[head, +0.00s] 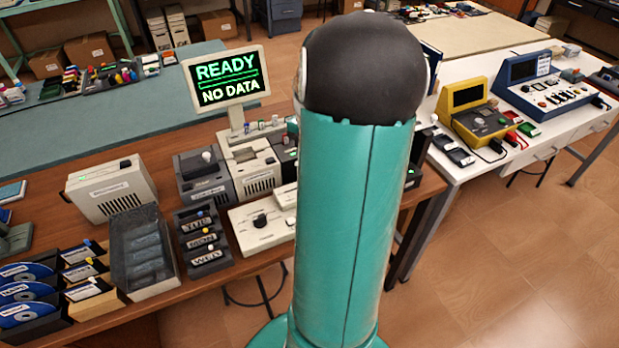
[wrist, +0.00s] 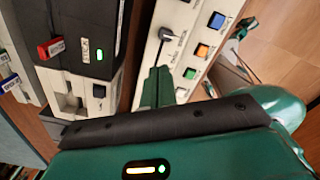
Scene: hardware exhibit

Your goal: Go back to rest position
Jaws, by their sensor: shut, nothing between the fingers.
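My gripper (wrist: 157,72) shows in the wrist view as narrow dark green fingers pressed together, with nothing between them. The fingers are over or beside the white control panel (wrist: 192,30), which has blue, orange and green buttons. I cannot tell whether they touch it. In the head view my teal arm fills the middle and hides my gripper. The monitor (head: 226,80) to the left of my arm reads "READY" and "NO DATA".
The brown table (head: 50,190) holds grey devices, a clear-lidded tray (head: 140,245) and disc holders (head: 28,290). A white table (head: 560,130) at right carries a yellow device (head: 475,115) and a blue console (head: 545,85). Floor (head: 490,260) at lower right is clear.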

